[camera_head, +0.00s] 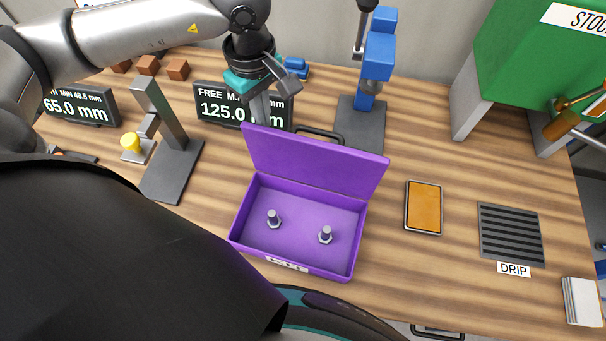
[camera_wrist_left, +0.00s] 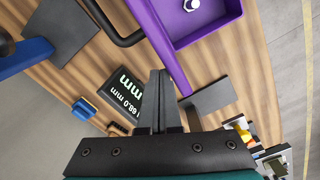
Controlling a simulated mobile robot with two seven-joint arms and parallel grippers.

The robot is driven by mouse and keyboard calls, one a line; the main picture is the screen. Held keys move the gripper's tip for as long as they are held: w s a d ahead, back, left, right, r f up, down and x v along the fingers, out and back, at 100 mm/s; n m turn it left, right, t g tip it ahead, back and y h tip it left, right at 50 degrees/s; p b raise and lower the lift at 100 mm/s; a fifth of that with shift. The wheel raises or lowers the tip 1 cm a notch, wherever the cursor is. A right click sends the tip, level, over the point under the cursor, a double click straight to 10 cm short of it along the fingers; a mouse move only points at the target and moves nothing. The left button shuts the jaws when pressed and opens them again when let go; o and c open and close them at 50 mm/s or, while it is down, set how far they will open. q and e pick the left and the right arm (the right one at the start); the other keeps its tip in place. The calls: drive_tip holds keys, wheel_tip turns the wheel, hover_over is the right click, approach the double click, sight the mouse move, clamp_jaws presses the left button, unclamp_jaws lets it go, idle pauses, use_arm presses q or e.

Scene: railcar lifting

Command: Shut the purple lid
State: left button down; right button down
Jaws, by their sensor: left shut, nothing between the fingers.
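The purple lid (camera_head: 312,162) stands open and upright, leaning slightly back, along the far edge of the purple box (camera_head: 235,222). Two grey bolts (camera_head: 273,219) (camera_head: 325,235) stand inside the box. My left gripper (camera_head: 264,118) is shut and empty, pointing down behind the lid near its left end. The lid hides part of the gripper's surroundings. In the left wrist view, the shut fingertips (camera_wrist_left: 159,78) are close beside the lid's edge (camera_wrist_left: 161,48); I cannot tell whether they touch. My right gripper is not in view.
A black display (camera_head: 213,104) and a blue-topped stand (camera_head: 361,125) are behind the lid. A grey stand (camera_head: 172,170) is left of the box. An orange-faced device (camera_head: 423,208) and a drip grille (camera_head: 511,234) lie to the right. The wood between is clear.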

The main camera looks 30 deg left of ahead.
use_arm(q)
drive_tip(key=shift+s+d, duration=0.15)
drive_tip(key=shift+s, duration=0.8)
wheel_tip(320, 180, up, 8)
drive_tip(key=w+p, duration=0.2)
drive_tip(key=p, duration=0.2)
idle(0.7)
idle(0.4)
